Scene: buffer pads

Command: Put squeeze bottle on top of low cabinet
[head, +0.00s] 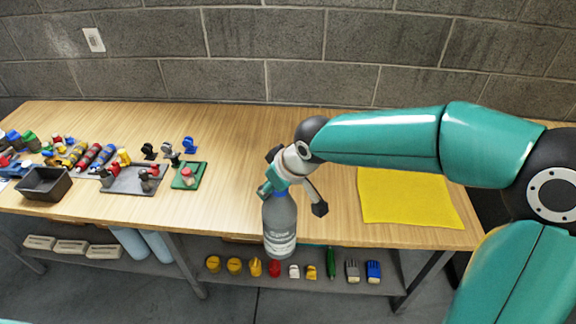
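The squeeze bottle (280,225) is grey with a pale label and a blue cap. It hangs upright in the middle of the head view, in front of the workbench's front edge. My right gripper (272,190) comes in from the right and is shut on the bottle near its cap. The fingers partly hide the bottle's top. My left gripper is not in view. I see nothing that I can clearly identify as the low cabinet.
The wooden workbench (235,150) has a yellow cloth (400,200) on its right. A dark bin (45,183), a grey tray (125,181), a green pad (190,176) and several tools crowd its left. A lower shelf (225,285) holds several small items. The bench's middle is clear.

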